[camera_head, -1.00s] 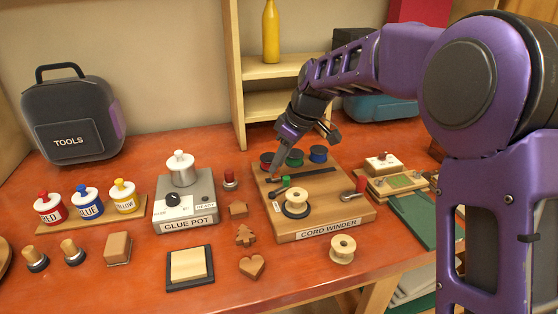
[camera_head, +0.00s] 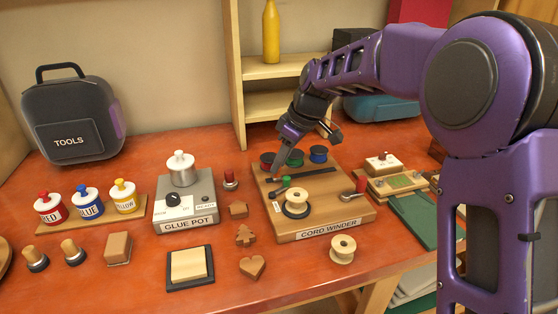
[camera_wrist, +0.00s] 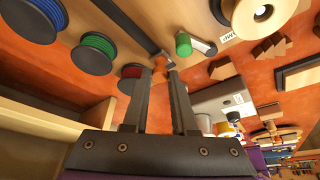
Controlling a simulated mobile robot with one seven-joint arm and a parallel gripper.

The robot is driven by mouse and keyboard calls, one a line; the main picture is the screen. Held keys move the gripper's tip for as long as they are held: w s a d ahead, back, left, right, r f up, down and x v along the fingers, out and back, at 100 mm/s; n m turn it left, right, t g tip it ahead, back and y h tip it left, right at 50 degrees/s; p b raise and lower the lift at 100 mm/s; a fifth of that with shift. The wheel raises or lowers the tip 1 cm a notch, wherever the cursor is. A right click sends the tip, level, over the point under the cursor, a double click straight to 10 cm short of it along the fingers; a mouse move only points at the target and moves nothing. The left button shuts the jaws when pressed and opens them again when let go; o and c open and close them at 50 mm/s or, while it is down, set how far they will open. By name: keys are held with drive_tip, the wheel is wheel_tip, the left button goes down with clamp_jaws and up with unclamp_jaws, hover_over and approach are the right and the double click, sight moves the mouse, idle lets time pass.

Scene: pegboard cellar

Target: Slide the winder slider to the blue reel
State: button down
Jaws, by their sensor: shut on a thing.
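The cord winder (camera_head: 330,224) is a wooden board on the orange bench. The blue reel (camera_head: 318,153) stands at the right of its back row, beside the green reel (camera_head: 295,157) and the red reel (camera_head: 267,158). A dark straight slot (camera_head: 318,174) runs in front of them. My gripper (camera_head: 277,169) is shut near the slot's left part, by the red reel. In the wrist view, its fingers (camera_wrist: 160,72) are shut on the winder slider, which they mostly hide. The blue reel (camera_wrist: 42,18) is at upper left there, with the green reel (camera_wrist: 95,53) between.
A green-knobbed crank (camera_head: 286,181), a pale spool (camera_head: 293,196) and a red-knobbed lever (camera_head: 360,186) stand on the winder board. The glue pot (camera_head: 185,209) is to the left. A shelf upright (camera_head: 238,80) rises behind the winder.

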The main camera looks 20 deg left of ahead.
drive_tip(key=p, duration=0.2)
hover_over(332, 170)
drive_tip(key=c, duration=0.7)
unclamp_jaws()
drive_tip(key=shift+d, duration=0.1)
drive_tip(key=shift+s, duration=0.1)
drive_tip(key=p+v, duration=0.2)
drive_tip(key=v, duration=1.5)
drive_tip(key=shift+s+d+r+p, duration=0.1)
drive_tip(key=shift+d+r+p, duration=0.1)
drive_tip(key=shift+p, duration=0.2)
